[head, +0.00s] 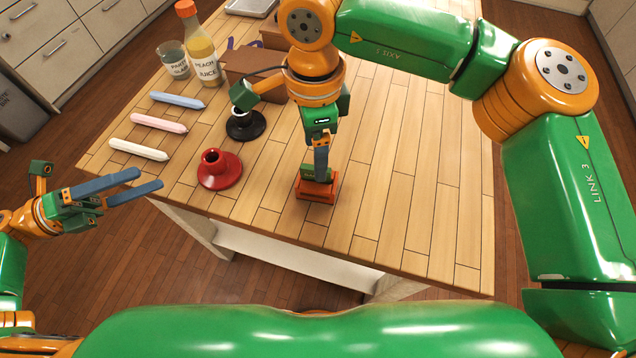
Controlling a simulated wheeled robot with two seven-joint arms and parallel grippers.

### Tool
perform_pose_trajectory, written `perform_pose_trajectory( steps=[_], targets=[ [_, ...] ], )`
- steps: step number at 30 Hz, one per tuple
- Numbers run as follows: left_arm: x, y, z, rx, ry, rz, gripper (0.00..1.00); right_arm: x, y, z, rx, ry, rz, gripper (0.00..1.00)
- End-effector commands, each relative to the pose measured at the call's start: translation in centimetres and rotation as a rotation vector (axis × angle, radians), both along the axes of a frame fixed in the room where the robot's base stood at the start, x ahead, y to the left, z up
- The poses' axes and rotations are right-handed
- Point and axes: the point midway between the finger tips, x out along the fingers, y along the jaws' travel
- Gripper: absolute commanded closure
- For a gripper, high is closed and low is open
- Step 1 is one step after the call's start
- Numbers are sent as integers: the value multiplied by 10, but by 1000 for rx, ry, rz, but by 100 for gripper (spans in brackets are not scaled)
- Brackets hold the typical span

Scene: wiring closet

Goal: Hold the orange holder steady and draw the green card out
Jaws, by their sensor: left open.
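The orange holder (317,194) stands on the wooden table near its front edge. A bit of green, which looks like the green card (310,172), shows just above the holder, mostly hidden by my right gripper. My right gripper (321,172) points straight down over the holder, with its blue-grey fingers at the card. The fingers are seen edge-on, so I cannot tell whether they are closed on it. My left gripper (151,180) is open and empty, off the table's left front edge, well apart from the holder.
A red flanged piece (219,170) and a black one (245,125) stand left of the holder. White (138,150), pink (158,123) and blue (177,100) sticks lie farther left. A juice bottle (202,58), a glass (174,60) and a brown box (252,68) stand behind. The table's right side is clear.

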Motion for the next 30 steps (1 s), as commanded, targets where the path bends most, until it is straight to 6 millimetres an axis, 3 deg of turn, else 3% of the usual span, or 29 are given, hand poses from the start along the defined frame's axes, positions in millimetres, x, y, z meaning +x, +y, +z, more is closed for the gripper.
perform_pose_trajectory(
  steps=[9, 12, 15, 20, 30],
  targets=[
    [22, -155, -4, 202, -960, -370, 8, 0, 0, 0, 0, 0, 0, 25],
    [29, -189, -19, 334, -1176, -476, 8, 0, 0, 0, 0, 0, 0, 25],
    [38, -193, -42, 460, -1184, -525, 8, 0, 0, 0, 0, 0, 0, 25],
    [41, -202, -56, 514, -1171, -544, 8, 0, 0, 0, 0, 0, 0, 25],
    [41, -263, -75, 512, -1168, -541, 8, 0, 0, 0, 0, 0, 0, 25]
  ],
)
